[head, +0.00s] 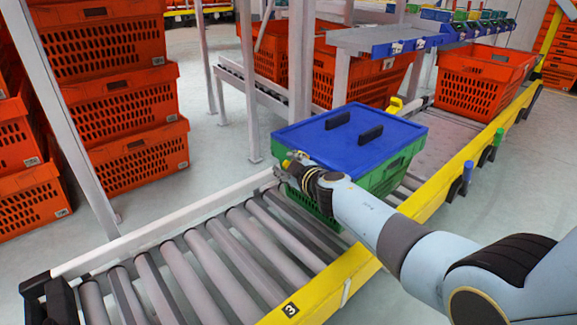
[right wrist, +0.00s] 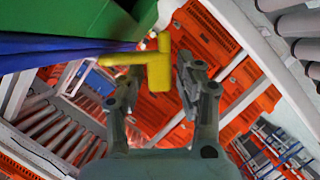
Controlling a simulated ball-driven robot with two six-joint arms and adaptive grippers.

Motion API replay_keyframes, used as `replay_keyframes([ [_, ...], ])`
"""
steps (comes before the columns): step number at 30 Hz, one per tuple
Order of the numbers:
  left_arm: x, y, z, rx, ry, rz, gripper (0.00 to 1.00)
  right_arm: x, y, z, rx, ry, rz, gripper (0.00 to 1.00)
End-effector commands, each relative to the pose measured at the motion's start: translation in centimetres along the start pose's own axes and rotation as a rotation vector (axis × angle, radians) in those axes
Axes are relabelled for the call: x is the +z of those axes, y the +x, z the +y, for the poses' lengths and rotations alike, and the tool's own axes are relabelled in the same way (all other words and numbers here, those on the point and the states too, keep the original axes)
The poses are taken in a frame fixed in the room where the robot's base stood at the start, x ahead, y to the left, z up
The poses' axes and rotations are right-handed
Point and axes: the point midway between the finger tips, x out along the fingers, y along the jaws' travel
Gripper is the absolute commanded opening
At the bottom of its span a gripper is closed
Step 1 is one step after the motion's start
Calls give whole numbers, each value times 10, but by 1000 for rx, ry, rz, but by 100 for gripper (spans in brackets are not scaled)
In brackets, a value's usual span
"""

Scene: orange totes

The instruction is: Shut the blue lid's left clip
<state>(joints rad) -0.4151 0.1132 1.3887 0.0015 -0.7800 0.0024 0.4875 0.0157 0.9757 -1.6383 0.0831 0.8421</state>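A green tote (head: 385,177) stands on the roller conveyor with a blue lid (head: 350,140) lying on top. The lid has two dark handles. A yellow clip (right wrist: 152,66) sticks out from the lid's edge in the right wrist view. In the head view this clip is mostly hidden by my right gripper (head: 285,168), at the lid's left side. In the right wrist view my right gripper (right wrist: 158,85) is open, its fingers apart on either side of the clip; I cannot tell if they touch it. Another yellow clip (head: 394,104) shows at the lid's far right side. My left gripper is not in view.
A yellow rail (head: 420,205) runs along the conveyor's near side. Bare rollers (head: 215,255) lie in front of the tote. An orange tote (head: 480,82) stands farther along the conveyor. Stacked orange totes (head: 125,112) stand at the left, behind grey posts.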

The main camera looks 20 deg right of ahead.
Motion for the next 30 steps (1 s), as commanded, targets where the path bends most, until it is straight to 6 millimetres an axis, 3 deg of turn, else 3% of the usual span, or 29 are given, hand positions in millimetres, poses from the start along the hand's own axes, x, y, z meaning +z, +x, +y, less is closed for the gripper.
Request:
replay_keyframes([
  [20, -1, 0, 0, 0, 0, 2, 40, 0, -12, 0, 0, -3, 0, 42],
  [26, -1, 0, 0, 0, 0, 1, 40, 8, -42, -8, -2, -4, -2, 42],
  [30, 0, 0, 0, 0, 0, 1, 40, 15, -78, -15, -1, -3, -2, 42],
])
